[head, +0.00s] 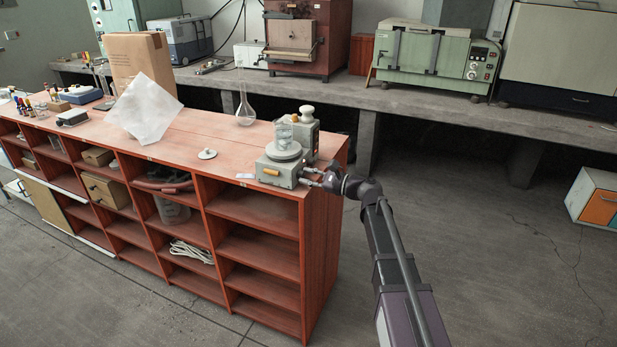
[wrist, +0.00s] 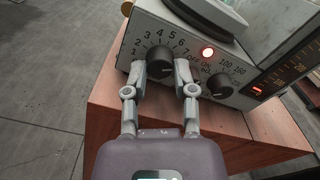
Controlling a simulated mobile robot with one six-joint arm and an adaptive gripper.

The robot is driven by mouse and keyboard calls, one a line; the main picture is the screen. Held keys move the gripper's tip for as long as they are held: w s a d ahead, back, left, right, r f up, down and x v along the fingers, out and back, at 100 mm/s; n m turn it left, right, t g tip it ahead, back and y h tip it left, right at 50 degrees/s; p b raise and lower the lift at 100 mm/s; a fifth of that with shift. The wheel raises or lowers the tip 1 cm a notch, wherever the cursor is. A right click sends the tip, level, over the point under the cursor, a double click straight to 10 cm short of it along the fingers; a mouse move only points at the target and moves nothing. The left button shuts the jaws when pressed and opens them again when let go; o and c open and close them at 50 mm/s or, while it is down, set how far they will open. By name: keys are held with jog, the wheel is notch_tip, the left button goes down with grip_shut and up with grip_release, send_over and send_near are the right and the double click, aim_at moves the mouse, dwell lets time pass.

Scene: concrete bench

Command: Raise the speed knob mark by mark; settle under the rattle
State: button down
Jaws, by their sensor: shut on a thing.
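The stirrer (head: 283,172) is a grey-green box at the right end of the red wooden shelf unit, with a round plate on top. A glass beaker (head: 284,134) stands on the plate. In the wrist view the black speed knob (wrist: 160,60) sits on the panel inside a number scale, with 1 to 7 readable. My gripper (wrist: 161,73) is shut on this knob, one finger on each side. The knob's pointer is too small to read. My gripper (head: 311,177) also shows against the box in the head view.
A second black knob (wrist: 220,85) with temperature figures sits close to my right finger. A round flask (head: 245,108) and a small white lid (head: 207,154) stand farther left.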

jog(key=shift+n, duration=1.1)
jog(key=shift+c, duration=2.2)
grip_release()
jog(key=shift+d, duration=0.1)
jog(key=v, duration=1.1)
jog(key=shift+s+d, duration=0.2)
jog(key=shift+d, duration=0.15)
